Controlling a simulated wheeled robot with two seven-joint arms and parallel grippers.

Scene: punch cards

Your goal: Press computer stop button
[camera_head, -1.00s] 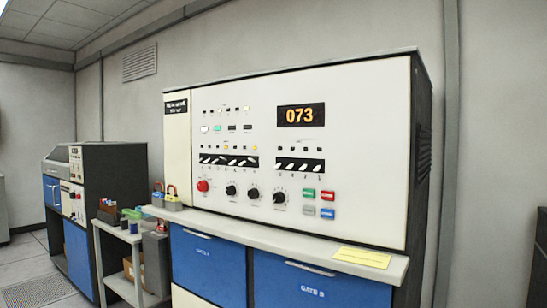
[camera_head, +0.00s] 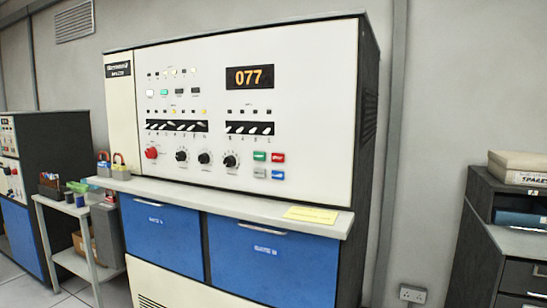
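The computer (camera_head: 310,125) is a large cabinet with a cream front panel, seen at a slight angle in the head view. Its orange display (camera_head: 249,77) reads 077. At the panel's lower right is a cluster of buttons: a green one (camera_head: 259,156), a red one (camera_head: 277,157), a grey one (camera_head: 259,173) and a blue one (camera_head: 277,175). Their labels are too small to read. A round red knob or button (camera_head: 151,153) sits at the lower left, beside several black dials (camera_head: 204,158). Neither of my grippers shows.
Blue drawers (camera_head: 260,259) are underneath. A small cart (camera_head: 70,257) stands left, a dark cabinet (camera_head: 488,240) right.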

